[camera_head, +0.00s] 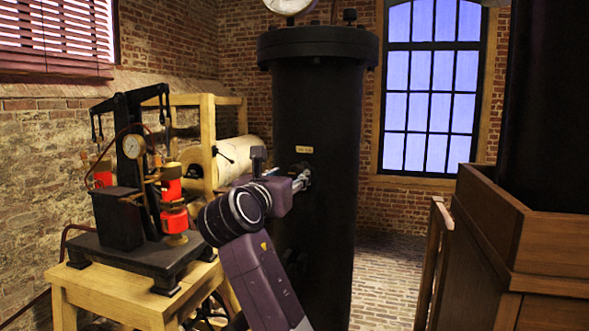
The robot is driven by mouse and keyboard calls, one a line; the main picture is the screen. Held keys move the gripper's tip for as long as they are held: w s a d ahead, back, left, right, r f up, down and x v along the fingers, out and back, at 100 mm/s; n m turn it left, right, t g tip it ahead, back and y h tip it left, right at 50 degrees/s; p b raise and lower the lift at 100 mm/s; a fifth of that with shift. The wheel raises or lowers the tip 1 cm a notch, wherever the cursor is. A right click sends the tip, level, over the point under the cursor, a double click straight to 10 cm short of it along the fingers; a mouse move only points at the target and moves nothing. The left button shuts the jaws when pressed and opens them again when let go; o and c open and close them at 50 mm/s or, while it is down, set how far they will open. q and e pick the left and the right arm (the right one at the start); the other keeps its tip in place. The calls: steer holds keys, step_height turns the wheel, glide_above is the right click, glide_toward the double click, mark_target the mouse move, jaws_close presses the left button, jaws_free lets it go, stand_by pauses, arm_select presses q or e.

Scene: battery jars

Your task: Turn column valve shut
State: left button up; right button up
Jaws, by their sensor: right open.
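The column (318,105) is a tall black cylinder with a wide flanged top, standing upright in the middle of the view. A small yellowish label plate (304,149) is on its front. My right gripper (303,179) is open, with its fingers pointing at the column's front just below the label. The valve cannot be made out clearly; a small dark part shows at the fingertips, and my gripper and wrist cover the area around it. I cannot tell whether the fingers touch it. My left gripper is not in view.
A wooden table (110,300) at left carries a black pump-like apparatus (122,220) with red cylinders and a gauge. A wooden frame with a pale roller (235,157) stands behind it. A wooden cabinet (540,240) stands at right. Brick floor (385,280) is free between column and cabinet.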

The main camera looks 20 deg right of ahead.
mark_target(296, 171)
steer(key=p+x, duration=0.1)
steer(key=x, duration=0.3)
steer(key=shift+w+d+r, duration=0.1)
steer(key=shift+d+r, duration=0.1)
steer(key=shift+d, duration=0.15)
steer(key=shift+w+d+f, duration=0.1)
steer(key=shift+w, duration=0.2)
steer(key=shift+s, duration=0.1)
steer(key=c, duration=1.1)
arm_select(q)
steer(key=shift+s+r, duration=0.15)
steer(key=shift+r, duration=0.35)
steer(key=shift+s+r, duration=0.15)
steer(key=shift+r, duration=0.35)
